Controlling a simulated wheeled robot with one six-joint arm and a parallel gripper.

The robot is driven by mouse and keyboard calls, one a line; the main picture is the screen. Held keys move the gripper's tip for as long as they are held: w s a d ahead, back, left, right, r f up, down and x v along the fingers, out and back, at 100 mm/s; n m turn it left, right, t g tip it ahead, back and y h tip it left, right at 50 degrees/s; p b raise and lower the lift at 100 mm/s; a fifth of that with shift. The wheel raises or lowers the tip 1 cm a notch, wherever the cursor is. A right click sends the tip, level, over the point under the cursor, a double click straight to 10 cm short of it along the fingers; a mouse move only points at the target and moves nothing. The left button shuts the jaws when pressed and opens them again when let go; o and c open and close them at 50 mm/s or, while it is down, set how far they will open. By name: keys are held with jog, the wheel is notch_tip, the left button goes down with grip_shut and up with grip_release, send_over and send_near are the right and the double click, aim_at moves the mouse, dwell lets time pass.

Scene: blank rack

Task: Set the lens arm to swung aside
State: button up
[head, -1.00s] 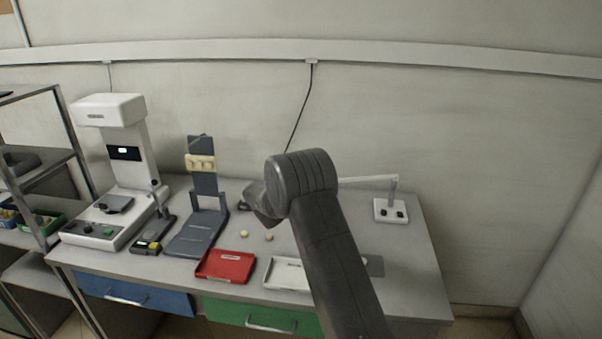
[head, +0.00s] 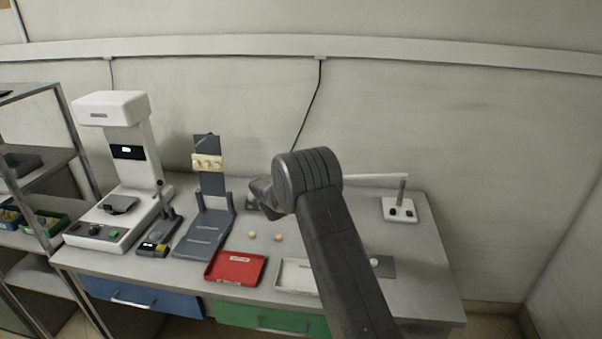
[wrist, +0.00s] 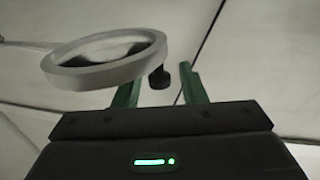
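The lens arm (head: 375,177) is a pale bar at the right of the bench in the head view. It runs left from a post on a white base (head: 399,209) and passes behind my arm. In the wrist view its pale lens ring (wrist: 75,77) is close, at upper left. A dark knob (wrist: 159,79) is at the ring's right side. My gripper (wrist: 160,88) has two green fingers spread apart, and the knob appears in the gap between them. I cannot tell whether a finger touches the knob or ring. My arm hides the fingers and lens in the head view.
A red tray (head: 235,280) and a white tray (head: 296,290) lie at the bench's front. A grey stand (head: 208,222) and a white tall instrument (head: 144,160) are at left. Two small tan discs (head: 278,237) lie mid-bench. The wall is close behind.

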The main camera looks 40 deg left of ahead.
jog(key=b+v, duration=0.2)
jog(key=v, duration=1.2)
jog(key=shift+b, duration=0.35)
jog(key=shift+w, duration=0.25)
